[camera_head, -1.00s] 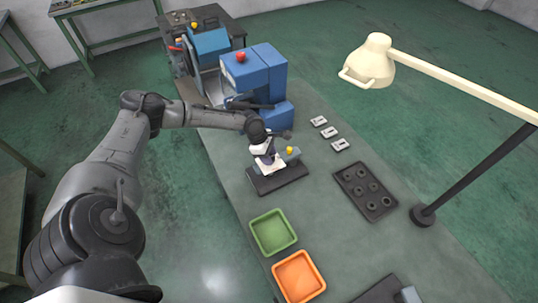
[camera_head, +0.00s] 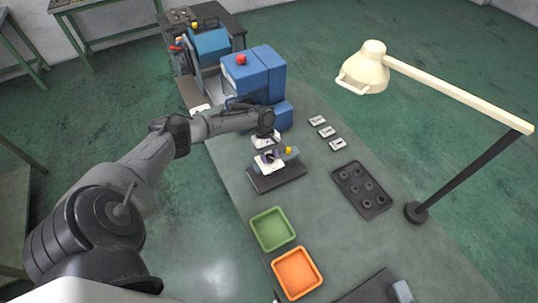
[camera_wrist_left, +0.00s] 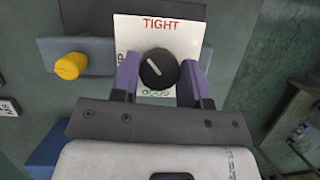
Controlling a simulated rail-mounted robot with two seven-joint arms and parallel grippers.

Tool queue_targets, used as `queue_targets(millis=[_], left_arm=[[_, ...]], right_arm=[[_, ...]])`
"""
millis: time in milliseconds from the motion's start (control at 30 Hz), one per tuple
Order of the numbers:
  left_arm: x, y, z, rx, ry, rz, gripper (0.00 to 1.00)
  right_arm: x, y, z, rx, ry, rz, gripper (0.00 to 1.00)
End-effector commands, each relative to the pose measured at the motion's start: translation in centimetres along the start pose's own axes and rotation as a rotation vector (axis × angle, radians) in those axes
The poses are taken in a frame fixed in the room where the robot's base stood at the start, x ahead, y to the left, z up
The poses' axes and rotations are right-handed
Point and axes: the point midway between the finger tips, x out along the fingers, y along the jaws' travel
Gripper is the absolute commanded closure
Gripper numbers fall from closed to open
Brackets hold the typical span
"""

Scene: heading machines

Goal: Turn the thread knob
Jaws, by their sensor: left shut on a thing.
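The thread knob (camera_wrist_left: 159,69) is a round black knob with a pale pointer line. It sits on a white plate (camera_wrist_left: 186,28) marked "TIGHT" in red, with green lettering partly hidden at the bottom. The pointer slants to the upper left. My left gripper (camera_wrist_left: 160,78) has its two purple-grey fingers on either side of the knob and is shut on it. In the head view the left gripper (camera_head: 270,156) is at the small device on a dark base (camera_head: 279,177). The knob itself is hidden there. My right gripper is not in view.
Blue machines (camera_head: 255,75) stand behind. A green tray (camera_head: 272,229), an orange tray (camera_head: 297,272), a black tray with round parts (camera_head: 362,190) and a lamp (camera_head: 365,68) are on the table.

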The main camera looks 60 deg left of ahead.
Motion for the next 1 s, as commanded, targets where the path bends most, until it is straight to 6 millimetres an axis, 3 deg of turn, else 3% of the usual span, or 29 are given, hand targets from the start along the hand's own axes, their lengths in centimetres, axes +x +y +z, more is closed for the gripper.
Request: queue_targets(millis=[1000], left_arm=[[0.0, 0.3, 0.2, 0.869, 0.002, -0.360, 0.82]], right_arm=[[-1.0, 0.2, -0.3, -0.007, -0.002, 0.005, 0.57]])
